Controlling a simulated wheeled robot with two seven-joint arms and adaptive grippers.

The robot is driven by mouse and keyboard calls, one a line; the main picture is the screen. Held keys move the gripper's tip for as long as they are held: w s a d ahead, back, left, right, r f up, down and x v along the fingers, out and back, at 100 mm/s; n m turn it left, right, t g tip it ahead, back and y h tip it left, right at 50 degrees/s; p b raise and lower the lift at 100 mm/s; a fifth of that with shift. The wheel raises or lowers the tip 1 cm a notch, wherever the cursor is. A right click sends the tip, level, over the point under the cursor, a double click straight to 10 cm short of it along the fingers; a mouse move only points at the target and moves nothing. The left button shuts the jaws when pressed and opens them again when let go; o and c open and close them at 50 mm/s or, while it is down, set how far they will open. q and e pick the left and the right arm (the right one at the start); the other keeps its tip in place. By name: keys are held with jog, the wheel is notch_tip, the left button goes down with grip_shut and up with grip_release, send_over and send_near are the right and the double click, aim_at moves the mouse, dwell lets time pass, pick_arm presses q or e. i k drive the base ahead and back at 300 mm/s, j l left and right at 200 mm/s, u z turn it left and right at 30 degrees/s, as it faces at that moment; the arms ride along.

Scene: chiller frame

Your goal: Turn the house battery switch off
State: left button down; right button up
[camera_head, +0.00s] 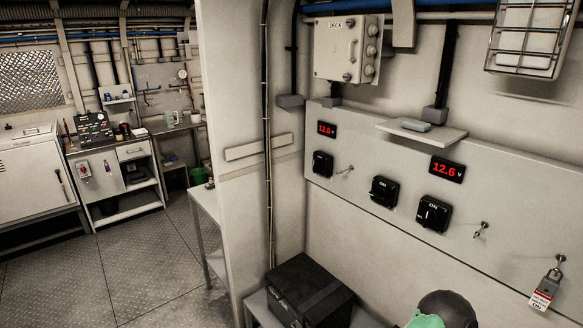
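A pale panel on the right wall carries three black rotary switches: a left one (322,163), a middle one (384,190) and a right one (434,213). The right one has a pale upright mark on its knob and lettering above that looks like "ON". The middle one seems to carry "ON" too; the left one is too small to read. I cannot tell which is the house battery switch. A red display (446,169) reading 12.6 V sits above the right switch. A smaller display (327,129) is above the left one. Neither gripper is in view.
A padlock with a red and white tag (543,290) hangs at the panel's right. A small shelf (422,130) juts out above the switches. A black case (297,290) and a dark rounded object with green (447,308) are below. Open floor (150,250) lies left.

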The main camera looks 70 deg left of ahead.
aim_at(318, 164)
jog(key=u, duration=2.35)
